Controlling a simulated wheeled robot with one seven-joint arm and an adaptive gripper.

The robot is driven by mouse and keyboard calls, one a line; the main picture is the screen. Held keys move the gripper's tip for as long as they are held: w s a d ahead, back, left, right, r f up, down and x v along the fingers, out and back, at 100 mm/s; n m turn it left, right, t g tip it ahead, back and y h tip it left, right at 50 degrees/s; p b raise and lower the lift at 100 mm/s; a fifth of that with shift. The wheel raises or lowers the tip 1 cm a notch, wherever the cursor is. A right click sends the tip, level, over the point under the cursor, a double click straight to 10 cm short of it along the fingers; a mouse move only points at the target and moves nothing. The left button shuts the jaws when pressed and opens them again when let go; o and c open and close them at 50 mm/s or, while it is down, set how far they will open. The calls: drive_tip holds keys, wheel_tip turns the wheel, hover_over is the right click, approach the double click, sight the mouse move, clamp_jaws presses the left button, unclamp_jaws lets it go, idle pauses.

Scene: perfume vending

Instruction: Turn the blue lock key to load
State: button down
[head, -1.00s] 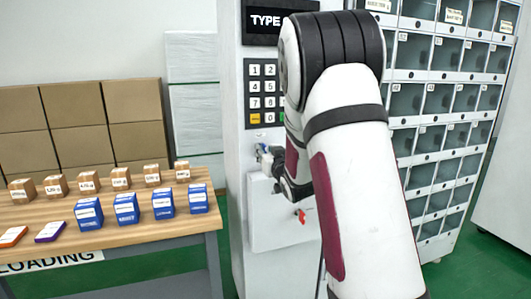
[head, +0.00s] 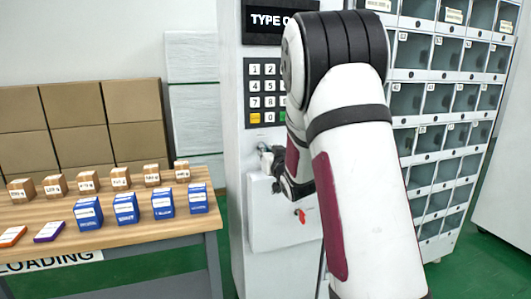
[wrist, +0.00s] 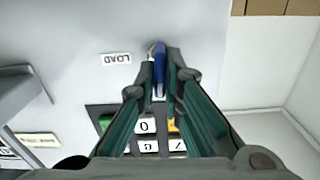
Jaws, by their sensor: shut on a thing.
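The blue lock key (wrist: 159,66) shows in the wrist view, between my fingertips, on the pale panel of the machine. My gripper (wrist: 160,84) is shut on it. An upside-down LOAD label (wrist: 116,59) is on the panel, to the left of the key. In the head view my gripper (head: 274,166) is at the machine front, just below the keypad (head: 264,92). The key is hidden there behind the gripper and arm.
A red knob or key (head: 300,215) is on the white lower panel (head: 272,232). A table (head: 150,212) with blue and brown boxes stands at left. A wall of lockers (head: 440,110) is at right, behind my arm.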

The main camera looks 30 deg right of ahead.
drive_tip(key=m+b, duration=0.1)
drive_tip(key=m, duration=0.4)
drive_tip(key=shift+d, duration=0.15)
drive_tip(key=m, duration=0.5)
drive_tip(key=shift+s+m, duration=0.1)
drive_tip(key=shift+m, duration=0.2)
drive_tip(key=m+p, duration=0.1)
drive_tip(key=m, duration=0.3)
drive_tip(key=shift+d+f, duration=0.1)
drive_tip(key=shift+f+m+p, duration=0.1)
drive_tip(key=shift+m+p, duration=0.45)
drive_tip(key=shift+m, duration=0.65)
drive_tip(key=c, duration=1.7)
unclamp_jaws()
